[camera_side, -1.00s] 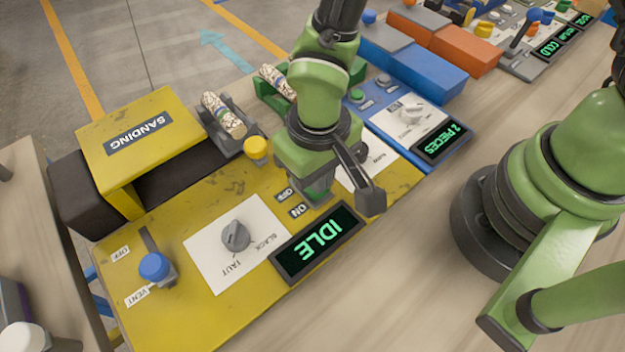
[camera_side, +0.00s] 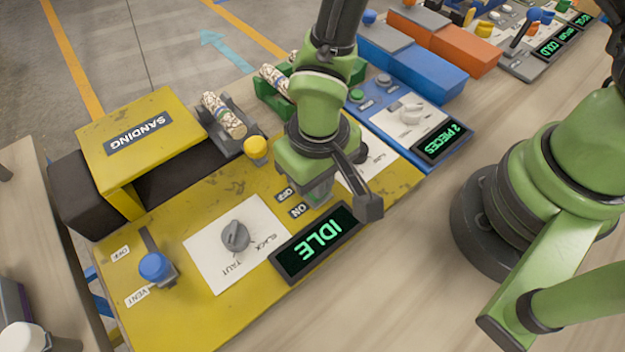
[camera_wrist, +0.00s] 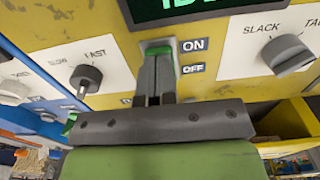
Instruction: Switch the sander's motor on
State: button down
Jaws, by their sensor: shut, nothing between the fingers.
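The yellow sanding machine (camera_side: 192,318) has a display (camera_side: 316,243) reading IDLE. ON and OFF labels sit beside the motor switch; in the wrist view the ON label (camera_wrist: 194,45) is above the OFF label (camera_wrist: 193,69). A green part of the switch (camera_wrist: 158,44) shows just past my fingertips, and the rest is hidden behind them. My gripper (camera_wrist: 157,58) is shut and empty, pointing down at the switch, at or very near it; whether it touches I cannot tell. In the side view my gripper (camera_side: 317,192) hides the switch.
Beside the switch are a SLACK–TAUT knob (camera_side: 235,236) and a SLOW–FAST knob (camera_wrist: 86,78). A blue-knobbed lever (camera_side: 154,266) stands between OFF and VENT labels. A yellow button (camera_side: 256,147) and a patterned wood piece (camera_side: 224,114) are behind. A blue station (camera_side: 447,157) adjoins.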

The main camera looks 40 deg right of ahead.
jog(key=shift+r, duration=3.5)
jog(key=shift+r, duration=0.1)
jog(key=w+d+r+m+t+y, duration=0.15)
jog(key=d+r, duration=0.35)
jog(key=r, duration=0.5)
jog(key=s+d+r+m+t, duration=0.2)
jog(key=s+d+r+t, duration=0.3)
jog(key=s+d+r, duration=0.4)
notch_tip(320, 180, up, 2)
jog(key=shift+s+d+r+t, duration=0.1)
jog(key=shift+s+d+t, duration=0.2)
jog(key=shift+d, duration=0.6)
jog(key=shift+m+y, duration=0.25)
